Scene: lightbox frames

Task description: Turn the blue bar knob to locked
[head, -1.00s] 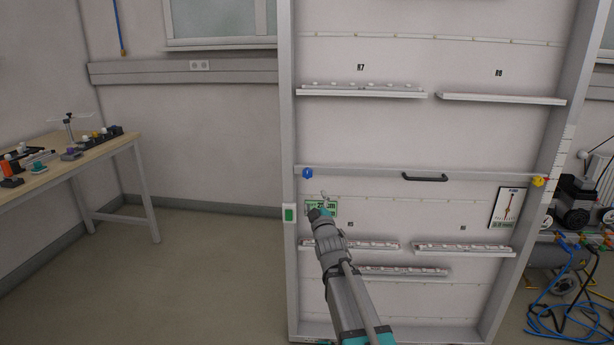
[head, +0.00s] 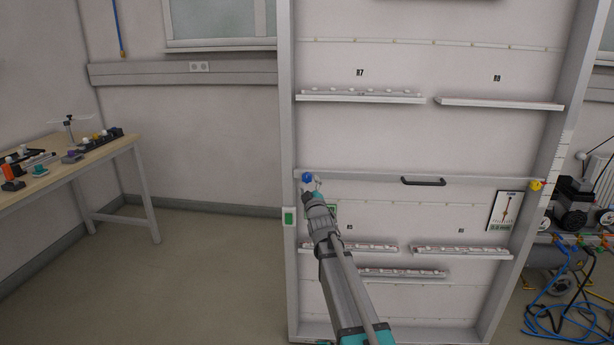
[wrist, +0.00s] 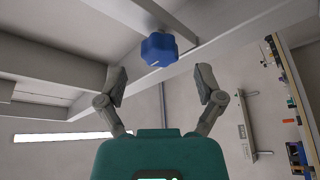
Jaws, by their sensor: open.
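The blue knob (head: 307,178) sits at the left end of the horizontal rail on the tall white frame. In the wrist view the blue knob (wrist: 158,49) shows a lobed face with a small pale mark, ahead of and slightly beyond the fingertips. My gripper (wrist: 161,82) is open, with one finger on each side of the knob's line and nothing between them. In the head view my gripper (head: 314,187) is just below and right of the knob and looks apart from it. The knob's locked mark is not readable.
The rail (head: 365,177) has a dark handle (head: 423,181) in the middle and a yellow knob (head: 535,185) at the right end. Shelves (head: 360,97) hold small pale items. A workbench (head: 95,155) stands at left, with clear floor between.

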